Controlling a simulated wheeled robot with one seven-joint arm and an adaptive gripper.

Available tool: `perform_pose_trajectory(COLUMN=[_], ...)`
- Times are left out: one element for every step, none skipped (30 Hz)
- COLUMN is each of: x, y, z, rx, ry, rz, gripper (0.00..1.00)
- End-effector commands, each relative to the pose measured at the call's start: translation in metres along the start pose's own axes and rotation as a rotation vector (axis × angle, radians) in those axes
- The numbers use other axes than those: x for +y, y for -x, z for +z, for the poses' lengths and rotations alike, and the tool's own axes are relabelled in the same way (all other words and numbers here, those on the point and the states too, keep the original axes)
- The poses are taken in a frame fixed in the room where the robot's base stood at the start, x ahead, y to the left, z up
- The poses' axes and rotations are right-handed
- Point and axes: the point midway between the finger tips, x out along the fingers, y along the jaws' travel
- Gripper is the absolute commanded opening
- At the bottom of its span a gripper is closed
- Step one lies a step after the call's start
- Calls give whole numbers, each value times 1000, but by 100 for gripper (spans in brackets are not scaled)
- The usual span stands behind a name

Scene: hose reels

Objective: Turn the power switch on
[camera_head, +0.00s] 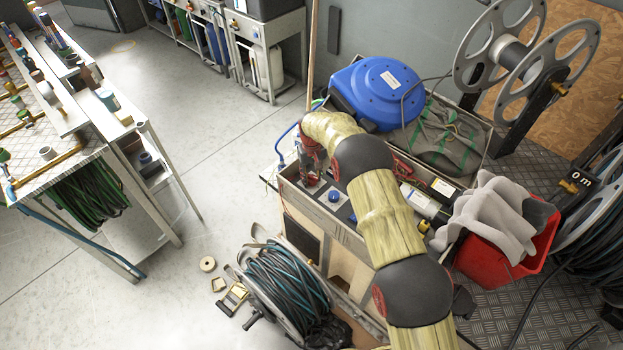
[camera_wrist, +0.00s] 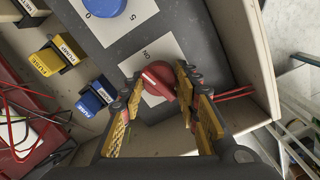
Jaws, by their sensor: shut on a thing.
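The power switch is a red rotary knob (camera_wrist: 158,82) on a white label plate (camera_wrist: 140,62) with a printed "ON" mark, set in the dark grey panel (camera_wrist: 185,35). My gripper (camera_wrist: 161,77) is shut on the red knob, its yellow-padded fingers on either side of it. In the head view my gripper (camera_head: 311,150) is at the left end of the bench panel, below my wrist. The knob's exact turn position is hard to tell.
A blue dial (camera_wrist: 103,7) on a numbered plate is next to the switch; it also shows in the head view (camera_head: 335,196). Yellow (camera_wrist: 56,55) and blue (camera_wrist: 95,96) labelled blocks line the panel's left side. A blue hose reel (camera_head: 380,92) stands behind my arm.

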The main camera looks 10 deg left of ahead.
Motion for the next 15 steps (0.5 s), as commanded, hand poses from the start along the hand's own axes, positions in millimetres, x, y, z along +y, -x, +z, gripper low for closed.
perform_pose_trajectory(x=[2, 2, 2, 2, 2, 2, 2, 2, 2, 2, 2, 2, 2, 2, 2], y=[2, 2, 2, 2, 2, 2, 2, 2, 2, 2, 2, 2, 2, 2, 2], z=[-2, -2, -2, -2, -2, -2, -2, -2, -2, -2, -2, -2, -2, -2, -2], rx=[6, 6, 6, 6, 6, 6, 6, 6, 6, 6, 6, 6, 6, 6, 6], ry=[-35, -59, -88, -107, -127, -152, -168, -184, -204, -216, -228, -243, -252, -261, -272], rz=[2, 1, 1, 1, 1, 1, 1, 1, 1, 1, 1, 1, 1, 1, 1], gripper=[6, 6, 6, 6, 6, 6, 6, 6, 6, 6, 6, 6, 6, 6, 6])
